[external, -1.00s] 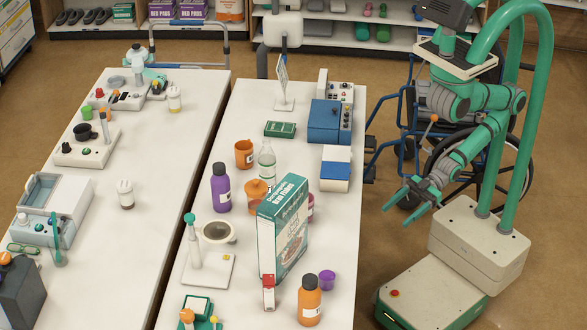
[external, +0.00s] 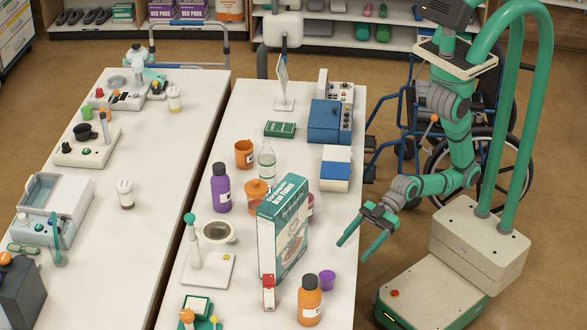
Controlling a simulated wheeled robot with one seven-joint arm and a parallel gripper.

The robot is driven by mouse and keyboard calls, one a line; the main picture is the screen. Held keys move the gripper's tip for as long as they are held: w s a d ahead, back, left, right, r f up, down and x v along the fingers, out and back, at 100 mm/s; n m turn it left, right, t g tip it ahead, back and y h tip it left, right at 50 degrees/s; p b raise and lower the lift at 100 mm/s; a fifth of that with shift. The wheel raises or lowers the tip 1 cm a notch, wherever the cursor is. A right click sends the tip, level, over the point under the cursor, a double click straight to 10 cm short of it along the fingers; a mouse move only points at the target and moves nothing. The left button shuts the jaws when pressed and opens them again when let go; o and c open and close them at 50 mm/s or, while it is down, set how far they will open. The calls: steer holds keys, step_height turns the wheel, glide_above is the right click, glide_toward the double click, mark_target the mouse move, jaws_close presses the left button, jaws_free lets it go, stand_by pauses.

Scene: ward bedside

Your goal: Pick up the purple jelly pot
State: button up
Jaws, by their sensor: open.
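The purple jelly pot (external: 327,280) is a small purple cup standing upright near the right edge of the white table. It is beside the lower right of the teal cereal box and behind the orange bottle. My gripper (external: 350,252) is open and empty, its two green fingers apart and pointing down and left. It is above and to the right of the pot at the table's right edge, not touching it.
The tall cereal box (external: 283,228) stands left of the pot. The orange bottle (external: 310,301) stands in front, with a red and white carton (external: 269,292) beside it. A blue and white box (external: 336,168) sits farther back.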

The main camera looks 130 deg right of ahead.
glide_toward(328, 273)
steer(key=shift+s+a+r+n+y, duration=0.2)
steer(key=shift+n+y, duration=0.1)
steer(key=shift+n, duration=0.1)
steer(key=shift+w, duration=0.25)
steer(key=x, duration=0.5)
steer(key=shift+f, duration=0.2)
steer(key=shift+d+x, duration=0.15)
steer(key=shift+x, duration=1.2)
steer(key=shift+d+x, duration=0.2)
steer(key=shift+x, duration=1.1)
steer(key=c, duration=1.2)
